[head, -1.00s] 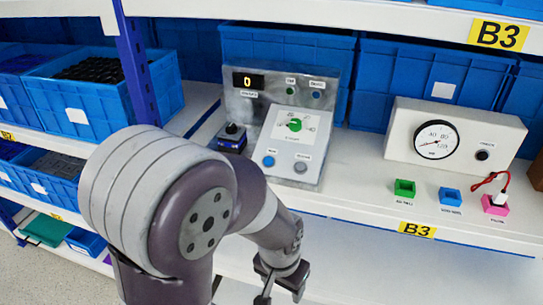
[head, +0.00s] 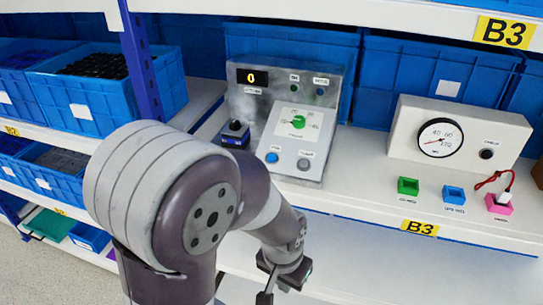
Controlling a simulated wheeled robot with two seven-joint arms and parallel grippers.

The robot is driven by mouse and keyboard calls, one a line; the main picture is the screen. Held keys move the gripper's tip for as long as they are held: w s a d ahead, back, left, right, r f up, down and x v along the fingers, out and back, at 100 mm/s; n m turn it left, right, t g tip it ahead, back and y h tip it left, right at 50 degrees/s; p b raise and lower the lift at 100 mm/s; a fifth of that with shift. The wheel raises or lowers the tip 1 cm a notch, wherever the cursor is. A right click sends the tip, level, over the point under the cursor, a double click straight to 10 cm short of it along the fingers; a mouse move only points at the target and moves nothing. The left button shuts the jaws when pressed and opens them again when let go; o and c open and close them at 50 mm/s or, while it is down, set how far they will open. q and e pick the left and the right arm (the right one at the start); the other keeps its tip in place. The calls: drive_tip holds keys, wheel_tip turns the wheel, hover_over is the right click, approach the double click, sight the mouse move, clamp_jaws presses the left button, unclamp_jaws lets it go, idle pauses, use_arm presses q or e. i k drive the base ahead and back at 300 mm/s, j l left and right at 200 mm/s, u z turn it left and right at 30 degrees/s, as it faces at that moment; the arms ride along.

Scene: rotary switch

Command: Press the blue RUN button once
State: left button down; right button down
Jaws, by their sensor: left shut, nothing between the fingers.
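The blue RUN button (head: 272,157) sits at the lower left of the sloped panel on a grey control box (head: 252,112). A grey button (head: 303,164) is to its right. A green rotary knob (head: 298,121) is above them, and a small display (head: 252,77) reads 0. My left gripper (head: 276,282) is in front of the shelf edge, below and apart from the box. It is shut and empty, partly cut off by the bottom of the view. My right gripper is not in view.
A small dark blue device with a black knob (head: 235,134) stands left of the box. A white gauge box (head: 452,140) stands to the right. Green (head: 408,186), blue (head: 454,195) and pink (head: 499,204) holders line the shelf front. The shelf between the two boxes is clear.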

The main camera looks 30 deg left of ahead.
sight(272, 158)
drive_tip(key=j+u, duration=0.1)
drive_tip(key=u, duration=0.4)
drive_tip(key=j+u, duration=0.15)
drive_tip(key=u, duration=0.35)
